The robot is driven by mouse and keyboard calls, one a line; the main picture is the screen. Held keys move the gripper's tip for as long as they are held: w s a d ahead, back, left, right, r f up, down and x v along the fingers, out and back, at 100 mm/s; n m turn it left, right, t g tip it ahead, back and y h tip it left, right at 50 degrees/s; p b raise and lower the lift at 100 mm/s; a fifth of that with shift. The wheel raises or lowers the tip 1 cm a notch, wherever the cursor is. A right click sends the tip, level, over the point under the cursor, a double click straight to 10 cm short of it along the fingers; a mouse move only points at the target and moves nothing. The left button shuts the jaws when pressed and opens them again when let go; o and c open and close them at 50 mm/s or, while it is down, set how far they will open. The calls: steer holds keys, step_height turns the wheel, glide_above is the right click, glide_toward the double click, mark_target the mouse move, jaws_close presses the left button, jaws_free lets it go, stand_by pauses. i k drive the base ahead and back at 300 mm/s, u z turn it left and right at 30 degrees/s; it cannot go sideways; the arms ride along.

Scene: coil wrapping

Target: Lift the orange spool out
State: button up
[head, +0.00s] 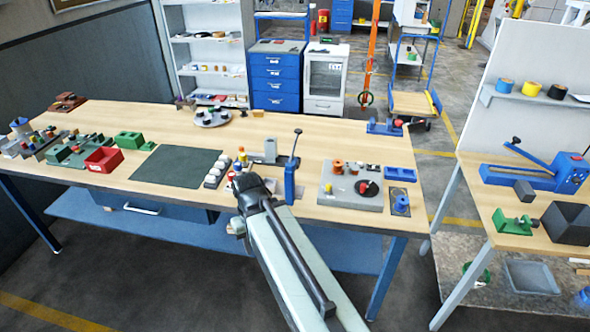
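An orange spool (338,167) stands upright on a grey board (340,199) at the right part of the long wooden table. Small red and yellow pieces and a black disc with a red centre share the board. My gripper (243,182) is at the table's front edge, left of the board and apart from the spool. My arm reaches up to it from the bottom of the picture. The fingers are dark and too small to tell whether they are open or shut.
A blue lever press (290,182) stands between my gripper and the board. White round pieces (214,174) and a dark green mat (177,165) lie to the left. A red bin (103,160) is further left. A second bench (505,195) stands at right.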

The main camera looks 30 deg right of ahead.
mark_target(337, 168)
steer(key=u, duration=2.8)
steer(key=k, duration=2)
steer(key=z, duration=1.25)
steer(key=i, duration=1)
steer(key=u, duration=0.05)
